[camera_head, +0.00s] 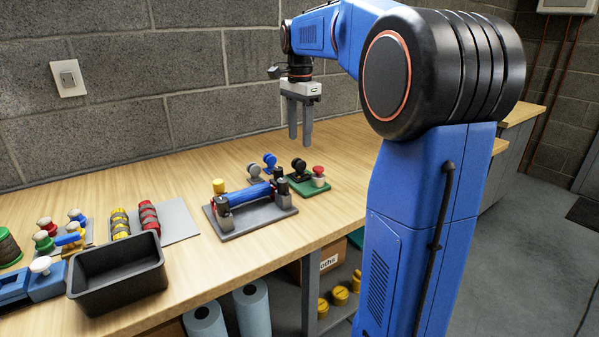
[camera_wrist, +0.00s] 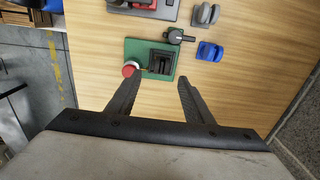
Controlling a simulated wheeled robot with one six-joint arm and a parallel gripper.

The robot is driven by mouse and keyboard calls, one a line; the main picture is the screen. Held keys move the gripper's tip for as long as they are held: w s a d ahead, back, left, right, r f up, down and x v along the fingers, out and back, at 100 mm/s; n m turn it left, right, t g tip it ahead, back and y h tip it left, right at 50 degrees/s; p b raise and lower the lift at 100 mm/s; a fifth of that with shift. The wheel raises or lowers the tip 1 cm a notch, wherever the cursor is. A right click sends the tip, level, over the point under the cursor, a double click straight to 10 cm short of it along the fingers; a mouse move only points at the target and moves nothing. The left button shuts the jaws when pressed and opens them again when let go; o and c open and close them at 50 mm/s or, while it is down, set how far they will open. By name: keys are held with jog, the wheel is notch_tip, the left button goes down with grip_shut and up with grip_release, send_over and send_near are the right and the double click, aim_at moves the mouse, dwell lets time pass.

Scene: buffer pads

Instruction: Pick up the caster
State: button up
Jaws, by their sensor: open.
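Caster-like pieces stand on the wooden bench: a grey one (camera_head: 254,172) and a blue one (camera_head: 269,161), close together. In the wrist view the grey one (camera_wrist: 205,15) is at the top edge and the blue one (camera_wrist: 209,51) is below it, right of the fingers' line. I cannot tell which one the task means. My gripper (camera_head: 300,142) is open and empty, pointing down above the bench. In the wrist view its fingers (camera_wrist: 162,82) reach toward a green base (camera_wrist: 133,48) with a red button and a black block.
A small black-knobbed part (camera_wrist: 180,37) lies between the green base and the blue caster. A grey plate (camera_head: 240,228) with a blue roller is left of the green base. A black bin (camera_head: 115,275) stands at the bench's front left. Bare wood surrounds the casters' far side.

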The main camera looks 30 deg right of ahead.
aim_at(299, 159)
jog(key=shift+w+d+f, duration=0.1)
jog(key=shift+f, duration=2.2)
jog(key=shift+w+f, duration=0.1)
jog(key=shift+f, duration=2.15)
grip_shut()
